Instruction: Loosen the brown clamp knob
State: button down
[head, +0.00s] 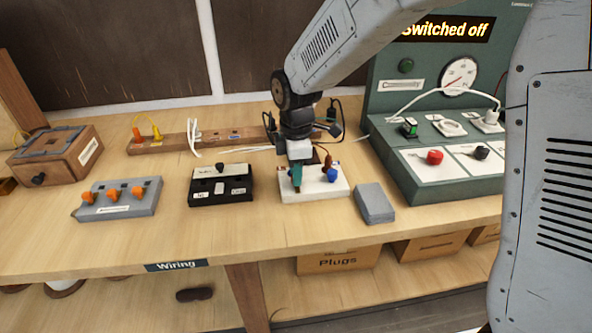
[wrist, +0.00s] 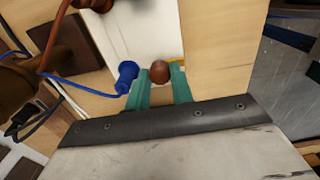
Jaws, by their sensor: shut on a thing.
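A brown clamp knob (wrist: 159,72) sits between the green fingertips of my gripper (wrist: 160,84) in the wrist view. My gripper is shut on it. In the head view my gripper (head: 297,177) reaches down to the white terminal block (head: 318,192), and its fingers hide the held knob there. A blue knob (wrist: 126,74) with a blue wire is just left of the fingers in the wrist view; it also shows at the block's right in the head view (head: 332,175). Another brown piece (wrist: 100,4) with a brown wire is at the top left of the wrist view, partly cut off.
A grey block (head: 374,203) lies right of the white block. A black switch box (head: 220,190) and a grey box with orange knobs (head: 118,198) stand to the left. The green test panel (head: 425,185) rises at the right. The bench front is clear.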

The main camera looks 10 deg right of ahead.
jog(key=shift+w, duration=0.1)
jog(key=c, duration=1.5)
grip_release()
notch_tip(320, 180, up, 8)
jog(key=shift+f, duration=0.1)
